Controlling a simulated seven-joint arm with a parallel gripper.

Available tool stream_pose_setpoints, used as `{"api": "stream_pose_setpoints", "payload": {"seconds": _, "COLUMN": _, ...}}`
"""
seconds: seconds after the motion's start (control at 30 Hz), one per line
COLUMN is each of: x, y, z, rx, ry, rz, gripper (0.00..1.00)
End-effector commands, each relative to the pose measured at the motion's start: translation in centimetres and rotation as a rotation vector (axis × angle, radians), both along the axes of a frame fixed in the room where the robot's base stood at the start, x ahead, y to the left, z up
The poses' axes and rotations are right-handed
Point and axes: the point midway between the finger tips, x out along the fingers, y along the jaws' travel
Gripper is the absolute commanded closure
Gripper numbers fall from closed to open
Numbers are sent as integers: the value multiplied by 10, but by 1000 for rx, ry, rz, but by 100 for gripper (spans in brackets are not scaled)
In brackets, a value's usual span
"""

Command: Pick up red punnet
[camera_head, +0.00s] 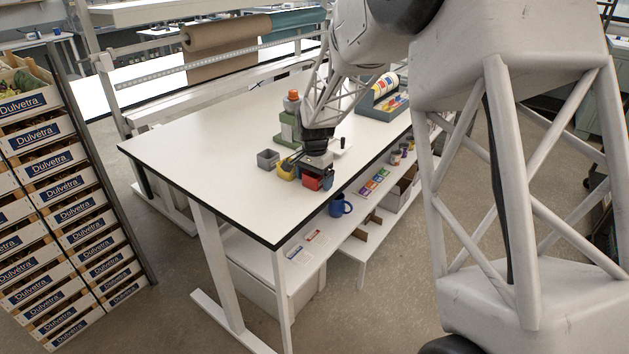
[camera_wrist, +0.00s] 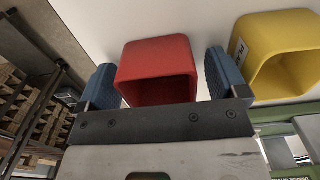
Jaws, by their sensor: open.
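The red punnet (camera_wrist: 157,53) is a small square open tub. In the wrist view it sits between the two blue finger pads of my gripper (camera_wrist: 160,85), one pad on each side. My gripper is open, with a narrow gap visible at the right pad; contact at the left pad is hard to tell. In the head view the red punnet (camera_head: 311,183) stands on the white table near its front edge, partly hidden beneath my gripper (camera_head: 318,172).
A yellow punnet (camera_head: 286,169) stands close beside the red one, and a grey punnet (camera_head: 268,158) is farther left. A green holder with an orange-capped bottle (camera_head: 292,103) is behind. The table's left part (camera_head: 200,155) is clear. A blue mug (camera_head: 340,206) is on the shelf below.

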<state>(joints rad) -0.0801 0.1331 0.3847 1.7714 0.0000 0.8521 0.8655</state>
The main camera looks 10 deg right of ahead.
Motion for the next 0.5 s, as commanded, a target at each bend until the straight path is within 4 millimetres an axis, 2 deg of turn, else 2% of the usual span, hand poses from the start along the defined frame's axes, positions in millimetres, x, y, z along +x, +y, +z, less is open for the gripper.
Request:
{"api": "stream_pose_setpoints", "payload": {"seconds": 0.27, "x": 0, "y": 0, "z": 0, "rx": 0, "ry": 0, "rz": 0, "gripper": 8}}
{"api": "stream_pose_setpoints", "payload": {"seconds": 0.37, "x": 0, "y": 0, "z": 0, "rx": 0, "ry": 0, "rz": 0, "gripper": 21}}
{"api": "stream_pose_setpoints", "payload": {"seconds": 0.5, "x": 0, "y": 0, "z": 0, "rx": 0, "ry": 0, "rz": 0, "gripper": 42}}
